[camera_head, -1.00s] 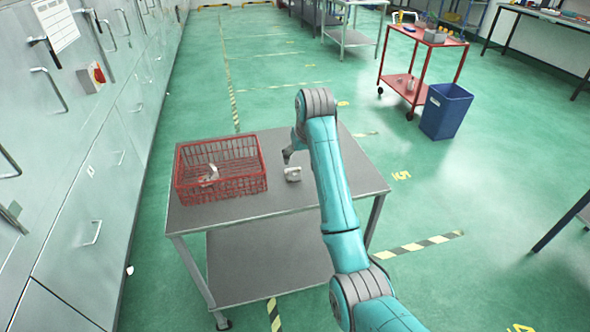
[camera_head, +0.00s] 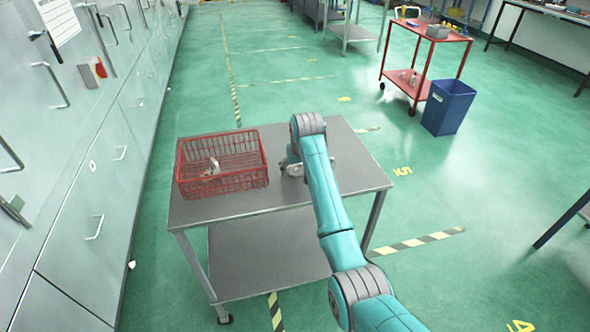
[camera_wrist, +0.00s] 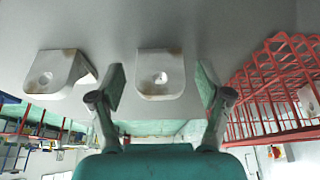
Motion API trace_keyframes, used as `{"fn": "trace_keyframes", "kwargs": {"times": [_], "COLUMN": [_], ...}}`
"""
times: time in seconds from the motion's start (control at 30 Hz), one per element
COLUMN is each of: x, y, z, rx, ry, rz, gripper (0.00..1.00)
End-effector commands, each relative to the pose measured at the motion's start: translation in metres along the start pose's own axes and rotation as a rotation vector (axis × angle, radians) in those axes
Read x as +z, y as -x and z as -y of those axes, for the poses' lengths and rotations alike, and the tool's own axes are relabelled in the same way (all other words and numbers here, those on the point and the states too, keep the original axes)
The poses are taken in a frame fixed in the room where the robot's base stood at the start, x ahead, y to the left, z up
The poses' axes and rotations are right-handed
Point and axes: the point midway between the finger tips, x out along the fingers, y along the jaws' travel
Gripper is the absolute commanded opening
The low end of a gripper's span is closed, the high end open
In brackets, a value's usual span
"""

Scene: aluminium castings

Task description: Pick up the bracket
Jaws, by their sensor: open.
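A pale aluminium bracket (camera_wrist: 160,76) with a hole in its face and brownish marks lies on the grey table, in the middle of the wrist view. A second, similar bracket (camera_wrist: 62,76) lies to its left there, apart from it. My gripper (camera_wrist: 161,88) is open, with one finger on either side of the middle bracket's line. I see no finger pressed on it, and its exact depth between the fingertips is hard to tell. In the head view my gripper (camera_head: 288,164) is low over the table, and my arm hides most of the brackets.
A red wire basket (camera_head: 222,184) with a pale casting (camera_head: 213,166) inside stands at the table's left; its wall (camera_wrist: 262,95) shows near my gripper in the wrist view. The grey table (camera_head: 250,203) is clear in front. A blue bin (camera_head: 447,108) and red trolley (camera_head: 425,40) stand farther off.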

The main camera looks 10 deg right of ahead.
Motion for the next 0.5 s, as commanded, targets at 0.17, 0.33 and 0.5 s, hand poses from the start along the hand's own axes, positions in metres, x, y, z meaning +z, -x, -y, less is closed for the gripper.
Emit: {"fn": "trace_keyframes", "kwargs": {"times": [0.17, 0.33, 0.5], "x": [-0.0002, -0.0002, -0.0003], "y": [-0.0001, 0.0000, 0.0001], "z": [0.0001, 0.0001, 0.0001], "rx": [0.000, 0.000, 0.000], "ry": [0.000, 0.000, 0.000], "rz": [-0.001, -0.001, -0.001], "gripper": [0.77, 0.40, 0.11]}}
